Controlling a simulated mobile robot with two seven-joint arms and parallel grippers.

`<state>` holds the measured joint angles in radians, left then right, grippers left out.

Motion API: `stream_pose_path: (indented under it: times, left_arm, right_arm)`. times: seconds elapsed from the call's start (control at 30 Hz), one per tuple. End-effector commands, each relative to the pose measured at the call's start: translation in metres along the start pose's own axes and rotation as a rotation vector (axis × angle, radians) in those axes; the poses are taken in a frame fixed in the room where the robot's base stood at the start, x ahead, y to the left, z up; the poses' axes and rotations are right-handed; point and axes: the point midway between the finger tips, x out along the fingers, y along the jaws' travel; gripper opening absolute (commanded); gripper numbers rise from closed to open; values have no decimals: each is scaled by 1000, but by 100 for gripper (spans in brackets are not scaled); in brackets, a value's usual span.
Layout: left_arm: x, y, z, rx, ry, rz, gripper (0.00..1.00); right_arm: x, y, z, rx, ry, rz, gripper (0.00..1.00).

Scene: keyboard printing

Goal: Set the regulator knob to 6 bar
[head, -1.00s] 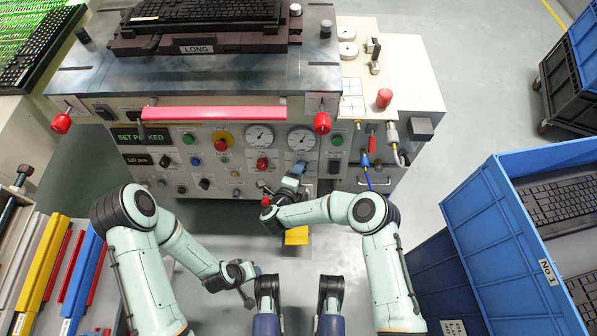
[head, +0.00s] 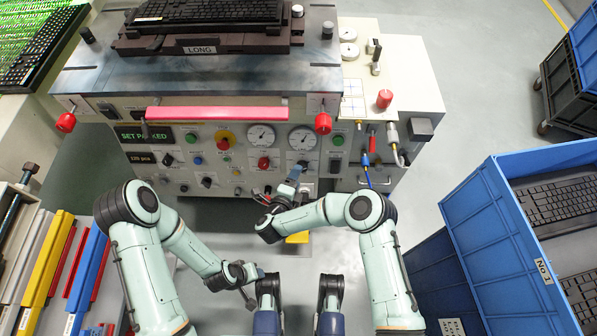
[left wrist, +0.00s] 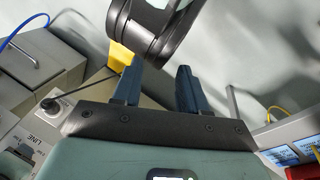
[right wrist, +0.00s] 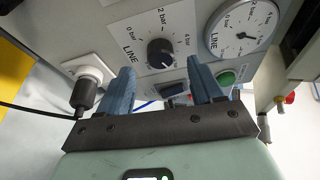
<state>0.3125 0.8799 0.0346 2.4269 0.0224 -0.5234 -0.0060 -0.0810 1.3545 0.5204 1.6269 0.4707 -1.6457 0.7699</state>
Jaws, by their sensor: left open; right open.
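The black regulator knob (right wrist: 160,53) sits on a white dial plate marked LINE, with 0, 2 and 4 bar readable; a 6 bar mark is not legible. A small pale mark shows on the knob's lower side. My right gripper (right wrist: 160,88) is open in front of the panel, with the knob ahead between its blue fingertips, apart from them. In the head view my right gripper (head: 293,178) is at the panel's lower edge and hides the knob. My left gripper (left wrist: 157,82) is open and empty, low and away from the panel.
A LINE gauge (right wrist: 242,33) is right of the knob, and a green button (right wrist: 226,78) is below it. A black cable plug (right wrist: 85,92) sits beside the left finger. In the head view, a red bar (head: 217,113) crosses above the panel; a blue crate (head: 480,215) stands at right.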

Motion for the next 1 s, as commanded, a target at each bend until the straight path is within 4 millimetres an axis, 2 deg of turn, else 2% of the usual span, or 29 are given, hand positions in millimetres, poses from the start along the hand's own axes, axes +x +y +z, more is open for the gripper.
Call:
stream_pose_path:
  times: [0.03, 0.2, 0.4, 0.6, 1.0]
  left_arm:
    - [-7, 2, 6, 2, -16, 1, 43]
    - [-17, 6, 21, 6, -60, 3, 43]
    - [-24, 8, 31, 8, -91, 5, 43]
    - [-26, 8, 35, 8, -102, 5, 43]
    - [-25, 8, 35, 8, -103, 5, 43]
  right_arm:
    - [-15, -2, 1, -3, -5, 2, 66]
    - [-53, -2, 1, -2, -4, 2, 66]
    - [-84, 0, 1, -1, -3, 3, 66]
    - [-94, 0, 0, 0, -1, 2, 66]
    - [-94, 0, 0, 0, -1, 2, 66]
